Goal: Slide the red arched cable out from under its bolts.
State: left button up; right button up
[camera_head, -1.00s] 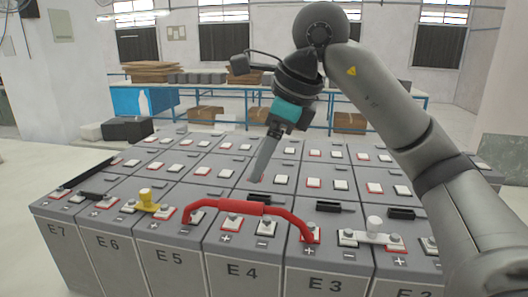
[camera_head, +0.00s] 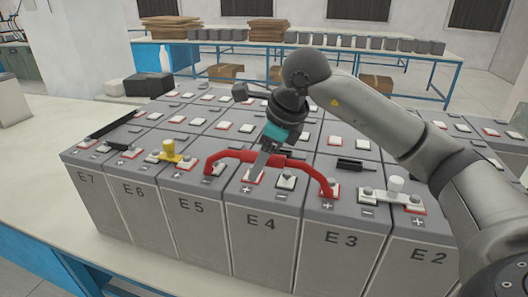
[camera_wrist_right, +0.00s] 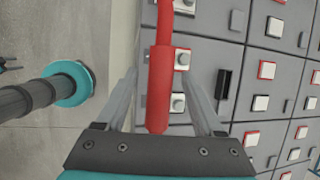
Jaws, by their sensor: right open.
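The red arched cable (camera_head: 240,154) spans the front battery row in the head view, from a terminal on E5 over E4 to a terminal on E3. Its ends sit at the bolted terminals; the bolts there are too small to make out clearly. My right gripper (camera_head: 258,172) points down at the cable's thick middle sleeve. In the right wrist view the red sleeve (camera_wrist_right: 159,90) lies between the two open fingers of the right gripper (camera_wrist_right: 158,70), with space on both sides. My left gripper is not in view.
A yellow-knobbed connector (camera_head: 169,150) sits left of the cable. A white-knobbed connector (camera_head: 395,187) sits to its right. Black bars (camera_head: 355,165) lie on the grey batteries (camera_head: 262,222). A blue-framed table (camera_head: 330,48) stands behind.

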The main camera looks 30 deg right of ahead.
grip_shut()
dwell(0.5)
jog(key=shift+r, duration=0.15)
dwell(1.1)
jog(key=shift+s+a, duration=1.3)
jog(key=shift+a, duration=0.2)
dwell(0.3)
jog(key=shift+f+b, duration=0.4)
jog(key=shift+b, duration=0.25)
dwell(0.4)
grip_release()
